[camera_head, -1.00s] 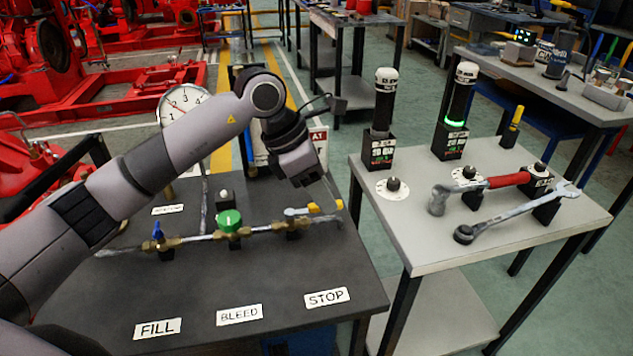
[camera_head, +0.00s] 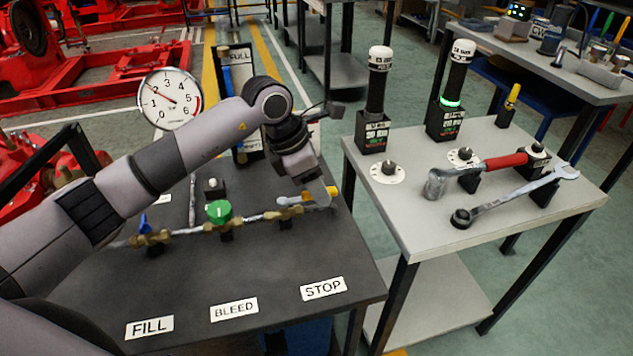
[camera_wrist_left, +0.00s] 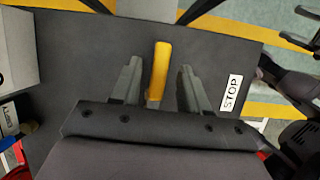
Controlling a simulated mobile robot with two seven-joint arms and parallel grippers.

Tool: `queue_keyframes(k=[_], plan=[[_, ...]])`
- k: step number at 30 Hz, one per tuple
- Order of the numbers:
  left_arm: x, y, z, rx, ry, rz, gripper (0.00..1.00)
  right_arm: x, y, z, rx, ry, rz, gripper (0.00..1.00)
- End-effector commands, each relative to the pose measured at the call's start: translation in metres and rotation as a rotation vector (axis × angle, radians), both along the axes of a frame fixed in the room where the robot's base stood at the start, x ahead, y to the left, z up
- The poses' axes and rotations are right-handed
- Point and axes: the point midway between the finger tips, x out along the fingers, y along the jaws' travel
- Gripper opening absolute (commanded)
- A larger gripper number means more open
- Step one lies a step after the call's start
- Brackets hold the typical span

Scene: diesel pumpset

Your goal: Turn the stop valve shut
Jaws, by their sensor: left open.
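The stop valve is at the right end of the brass pipe run on the dark bench, above the STOP label (camera_head: 323,288). Its yellow handle (camera_head: 333,191) shows partly beside my left gripper (camera_head: 320,197). In the left wrist view, the yellow handle (camera_wrist_left: 159,68) stands between the two grey fingers of my open left gripper (camera_wrist_left: 156,84). A gap shows on each side of the handle, narrower on the left. The gripper partly hides the valve body in the head view.
A green knob (camera_head: 219,211) and a blue-handled valve (camera_head: 146,226) sit on the same pipe, left of my gripper. A round gauge (camera_head: 171,98) stands behind. The grey table (camera_head: 420,220) on the right holds a hammer (camera_head: 470,174) and a wrench (camera_head: 515,198).

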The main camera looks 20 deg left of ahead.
Motion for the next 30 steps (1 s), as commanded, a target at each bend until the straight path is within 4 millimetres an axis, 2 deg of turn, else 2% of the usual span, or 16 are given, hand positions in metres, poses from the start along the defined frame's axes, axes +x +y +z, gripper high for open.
queue_keyframes(k=[7, 8, 9, 12, 22, 30], plan=[[0.0002, -0.0006, -0.002, 0.0, 0.001, 0.0, 0.45, 0.0, 0.0003, 0.0002, 0.0, -0.001, 0.001, 0.76], [0.0002, -0.0006, -0.002, 0.0, 0.001, 0.0, 0.41, 0.0, 0.0004, 0.0003, 0.0, -0.001, 0.001, 0.76], [0.0002, -0.0005, -0.0019, 0.0, 0.001, 0.0, 0.28, 0.0001, 0.0004, 0.0004, 0.0, -0.001, 0.001, 0.76], [0.0003, -0.0006, -0.0018, 0.0, 0.001, 0.0, 0.0, 0.0002, 0.0008, 0.001, 0.001, -0.002, 0.002, 0.76], [-0.0006, -0.0012, -0.0017, 0.0, 0.0, -0.018, 0.0, 0.0008, 0.0024, 0.0014, 0.004, -0.004, 0.004, 0.76], [-0.0081, -0.0058, -0.0026, 0.0, -0.002, -0.145, 0.0, 0.0005, 0.003, -0.0065, 0.006, 0.002, 0.004, 0.76]])
